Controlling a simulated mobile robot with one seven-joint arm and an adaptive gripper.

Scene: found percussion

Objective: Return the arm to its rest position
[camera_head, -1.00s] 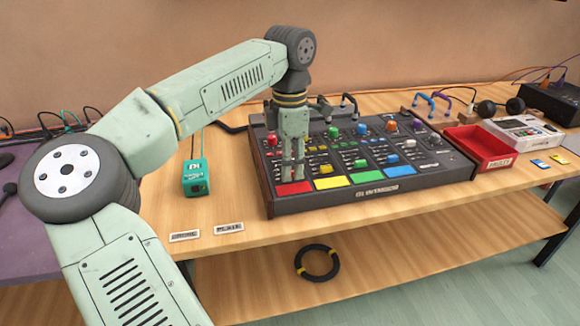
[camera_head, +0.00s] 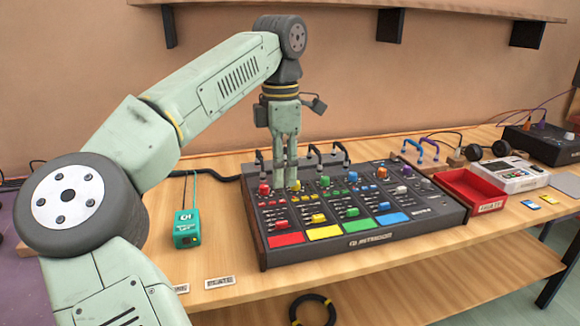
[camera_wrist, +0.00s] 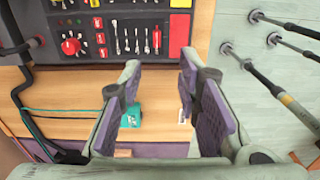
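My gripper (camera_head: 286,183) points down over the left part of the black control console (camera_head: 440,222) in the head view. In the wrist view, its two purple-padded fingers (camera_wrist: 159,68) stand apart with nothing between them. The table shows through the gap, so it is open and empty. My arm reaches from the lower left, rises over the table and bends down at the wrist. The console has red, yellow, green and blue pads, and its red knob (camera_wrist: 70,46) shows in the wrist view. The exact gap between fingertips and console is hard to judge.
A teal box (camera_head: 187,228) stands left of the console, and a label plate (camera_head: 220,282) lies at the front edge. A red tray (camera_head: 474,187) and a white device (camera_head: 512,173) are to the right. A wall shelf (camera_head: 345,8) hangs above. A black ring (camera_head: 312,310) lies on the lower shelf.

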